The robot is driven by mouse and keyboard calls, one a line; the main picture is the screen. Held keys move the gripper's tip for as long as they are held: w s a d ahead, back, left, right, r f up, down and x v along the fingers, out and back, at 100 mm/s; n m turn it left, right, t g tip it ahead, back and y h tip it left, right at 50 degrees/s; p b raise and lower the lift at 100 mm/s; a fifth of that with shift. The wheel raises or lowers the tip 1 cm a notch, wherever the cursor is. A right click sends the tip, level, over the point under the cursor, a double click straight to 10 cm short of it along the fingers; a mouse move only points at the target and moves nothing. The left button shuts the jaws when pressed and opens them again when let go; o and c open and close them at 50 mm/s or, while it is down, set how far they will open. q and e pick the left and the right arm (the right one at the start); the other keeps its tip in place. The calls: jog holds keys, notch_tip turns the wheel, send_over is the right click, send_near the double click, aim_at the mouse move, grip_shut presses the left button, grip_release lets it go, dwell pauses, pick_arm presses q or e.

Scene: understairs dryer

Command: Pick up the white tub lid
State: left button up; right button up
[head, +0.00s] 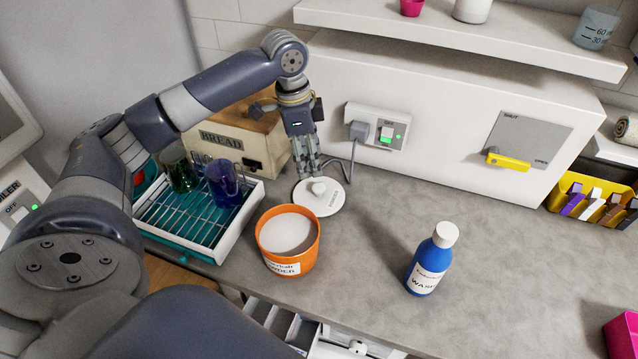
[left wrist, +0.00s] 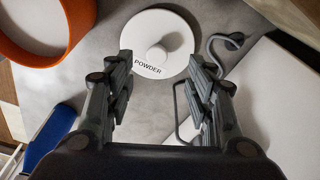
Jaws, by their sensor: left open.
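The white tub lid (head: 319,197) lies on the grey counter, a round disc with a knob in its middle. In the left wrist view the lid (left wrist: 152,42) reads "POWDER" and lies just beyond the space between the fingers. My left gripper (head: 306,178) is open and points down above the lid, with its fingertips close to the knob; the left wrist view shows the fingers (left wrist: 160,68) apart and empty. I cannot tell whether they touch the lid. An orange tub (head: 289,240) of white powder stands open in front of the lid. My right gripper is not in view.
A white dish rack (head: 238,222) with dark glasses stands left of the tub. A bread box (head: 232,140) and a plugged socket (head: 378,131) with its grey cord are behind. A blue bottle (head: 431,262) stands to the right. The counter between tub and bottle is clear.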

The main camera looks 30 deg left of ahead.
aim_at(318, 187)
pick_arm(q)
jog(key=f, duration=0.1)
jog(key=d+f, duration=0.1)
jog(key=f, duration=0.1)
jog(key=shift+s+f, duration=0.2)
jog(key=shift+w+f+p, duration=0.25)
jog(key=shift+f+p, duration=0.2)
jog(key=shift+f, duration=0.2)
jog(key=f, duration=0.2)
jog(key=f+p, duration=0.1)
jog(key=shift+w+d+f, duration=0.25)
jog(key=shift+d, duration=0.1)
jog(key=shift+f, duration=0.45)
jog(key=c, duration=0.9)
jog(key=shift+c, duration=0.8)
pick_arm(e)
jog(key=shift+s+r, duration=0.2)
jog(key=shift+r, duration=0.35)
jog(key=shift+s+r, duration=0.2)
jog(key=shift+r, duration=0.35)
